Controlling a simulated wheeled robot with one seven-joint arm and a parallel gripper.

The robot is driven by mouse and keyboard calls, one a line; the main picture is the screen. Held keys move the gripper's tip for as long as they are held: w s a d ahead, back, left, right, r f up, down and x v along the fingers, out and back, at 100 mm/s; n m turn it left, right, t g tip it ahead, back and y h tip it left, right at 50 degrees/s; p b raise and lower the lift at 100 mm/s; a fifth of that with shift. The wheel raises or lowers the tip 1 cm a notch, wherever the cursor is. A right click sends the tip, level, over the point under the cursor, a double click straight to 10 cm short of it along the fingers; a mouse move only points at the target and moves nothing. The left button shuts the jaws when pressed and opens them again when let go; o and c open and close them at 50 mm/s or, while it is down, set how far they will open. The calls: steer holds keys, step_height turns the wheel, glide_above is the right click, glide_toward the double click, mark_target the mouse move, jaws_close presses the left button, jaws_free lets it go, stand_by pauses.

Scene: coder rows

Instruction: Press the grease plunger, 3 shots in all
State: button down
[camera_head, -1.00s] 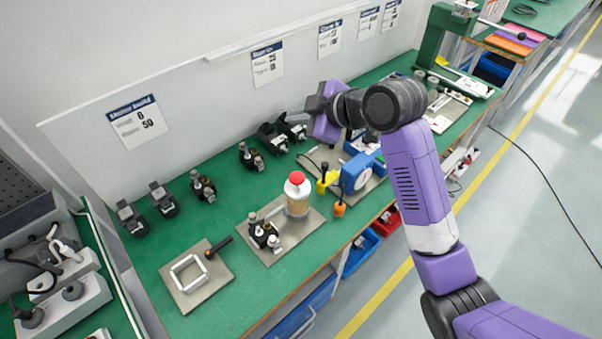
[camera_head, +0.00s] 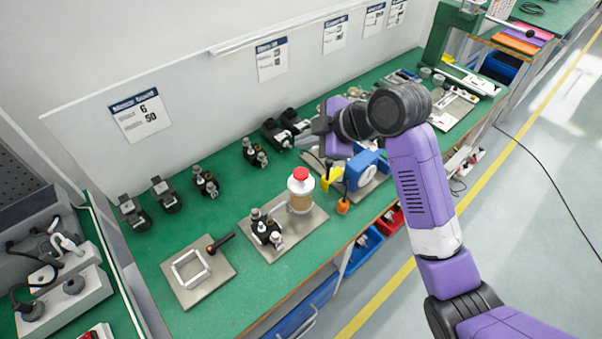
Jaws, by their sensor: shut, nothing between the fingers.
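The grease dispenser (camera_head: 301,194) is a pale bottle with a tan lower part and a red plunger top (camera_head: 301,174). It stands upright on a grey plate (camera_head: 308,221) on the green bench. A small black and silver part (camera_head: 266,229) sits on the same plate, left of the bottle. My gripper (camera_head: 322,126) is dark, at the end of my purple arm. It is shut and empty, beyond the bottle in the picture and apart from the plunger. Its fingertips are small and partly unclear.
A blue device with yellow and orange parts (camera_head: 361,169) stands right of the bottle. A square frame (camera_head: 190,269) lies on a plate at left. Several black and silver parts (camera_head: 205,184) line the bench's back. A green press (camera_head: 455,32) stands far right.

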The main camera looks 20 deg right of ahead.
mark_target(299, 171)
step_height(299, 171, down, 7)
steer(key=b, duration=0.5)
steer(key=shift+f, duration=0.2)
stand_by(1.6)
steer(key=shift+f, duration=0.35)
steer(key=shift+f+b, duration=0.85)
steer(key=shift+f, duration=0.1)
stand_by(0.9)
stand_by(0.3)
steer(key=shift+r+p, duration=1)
steer(key=shift+r, duration=0.3)
steer(key=shift+r+p, duration=1.95)
steer(key=shift+r, duration=0.6)
